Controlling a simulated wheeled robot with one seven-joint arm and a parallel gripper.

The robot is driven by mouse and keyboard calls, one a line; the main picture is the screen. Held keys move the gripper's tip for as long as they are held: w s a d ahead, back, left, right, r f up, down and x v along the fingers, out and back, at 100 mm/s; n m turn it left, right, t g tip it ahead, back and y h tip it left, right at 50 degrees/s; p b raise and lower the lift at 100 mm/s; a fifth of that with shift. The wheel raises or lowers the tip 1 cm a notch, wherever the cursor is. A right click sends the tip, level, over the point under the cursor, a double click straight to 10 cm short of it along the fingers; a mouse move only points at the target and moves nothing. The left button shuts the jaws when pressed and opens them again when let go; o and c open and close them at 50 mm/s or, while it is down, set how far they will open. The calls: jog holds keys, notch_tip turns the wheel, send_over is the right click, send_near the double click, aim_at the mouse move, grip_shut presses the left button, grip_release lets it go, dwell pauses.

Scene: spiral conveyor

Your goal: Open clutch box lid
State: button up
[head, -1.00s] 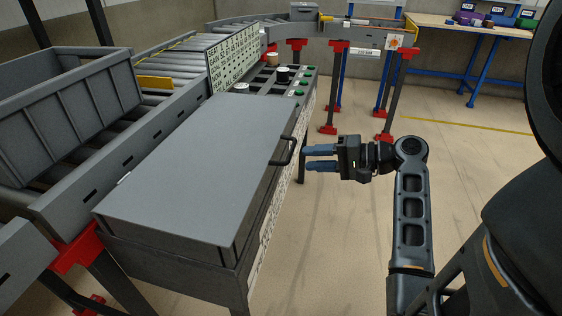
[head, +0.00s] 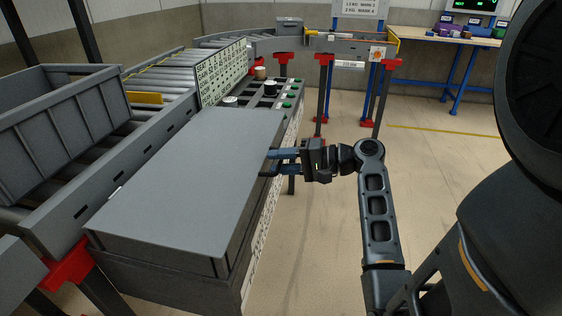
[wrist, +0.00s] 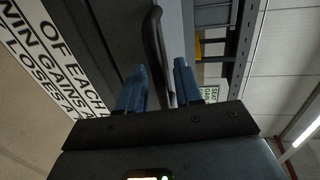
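The clutch box is a long grey box with a flat grey lid (head: 165,185), which lies shut on top of it. A dark bar handle (wrist: 155,42) stands out from the lid's right side. My gripper (head: 276,163) is at that side of the lid, its blue fingers pointing left at the handle. In the wrist view my gripper (wrist: 158,85) has its two fingers apart, with the handle running between them. I see gaps beside the bar, so the fingers do not look closed on it. In the head view the fingers mostly hide the handle.
A roller conveyor with a grey bin (head: 60,120) runs along the left of the box. A workbench (head: 455,45) is at the back right. The floor right of the box is clear.

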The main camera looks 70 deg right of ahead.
grip_shut()
dwell(0.5)
